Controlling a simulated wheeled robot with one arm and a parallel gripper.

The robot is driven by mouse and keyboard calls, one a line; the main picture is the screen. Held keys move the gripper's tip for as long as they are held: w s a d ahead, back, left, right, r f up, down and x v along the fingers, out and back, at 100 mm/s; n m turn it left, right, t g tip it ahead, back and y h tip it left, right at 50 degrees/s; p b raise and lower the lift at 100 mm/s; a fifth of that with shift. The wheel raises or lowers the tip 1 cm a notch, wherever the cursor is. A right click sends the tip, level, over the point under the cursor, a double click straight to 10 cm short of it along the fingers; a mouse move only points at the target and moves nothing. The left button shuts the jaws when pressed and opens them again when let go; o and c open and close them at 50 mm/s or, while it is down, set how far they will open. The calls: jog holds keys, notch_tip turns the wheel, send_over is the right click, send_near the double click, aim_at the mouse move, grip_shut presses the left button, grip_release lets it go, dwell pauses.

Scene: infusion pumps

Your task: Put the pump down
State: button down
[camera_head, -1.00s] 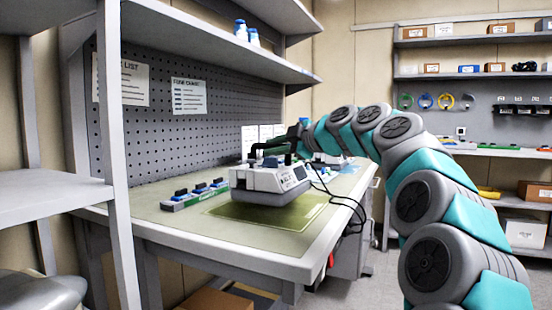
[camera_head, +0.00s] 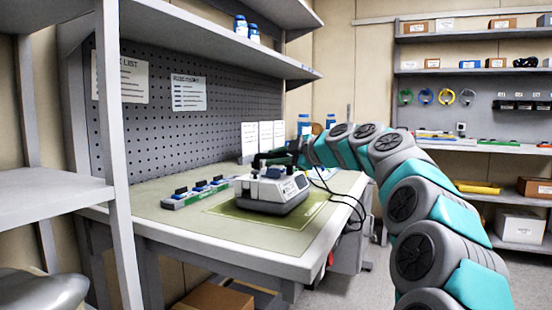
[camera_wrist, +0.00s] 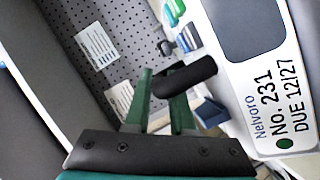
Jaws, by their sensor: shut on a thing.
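The white and grey pump (camera_head: 272,190) is upright low over the yellow-green mat (camera_head: 312,212) on the workbench. I cannot tell for certain whether its base touches the mat. My gripper (camera_head: 276,158) is above the pump, shut on its dark top handle. In the wrist view, the green fingers of my gripper (camera_wrist: 163,92) meet the black handle (camera_wrist: 192,74). The pump's white top (camera_wrist: 262,75) there carries a label reading "Nelvoro No. 231 DUE 12/27". The pump's underside is hidden.
A green strip with several dark-topped modules (camera_head: 200,192) lies left of the mat on the workbench (camera_head: 160,222). White papers (camera_head: 262,137) stand behind the pump. A black cable (camera_head: 345,200) hangs at the bench's right edge. The bench's front left is clear.

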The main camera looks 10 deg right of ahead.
dwell(0.4)
jog(key=c, duration=0.8)
grip_release()
jog(key=shift+s+f, duration=0.1)
jog(key=shift+o, duration=0.2)
jog(key=b+v, duration=0.2)
jog(key=v, duration=1)
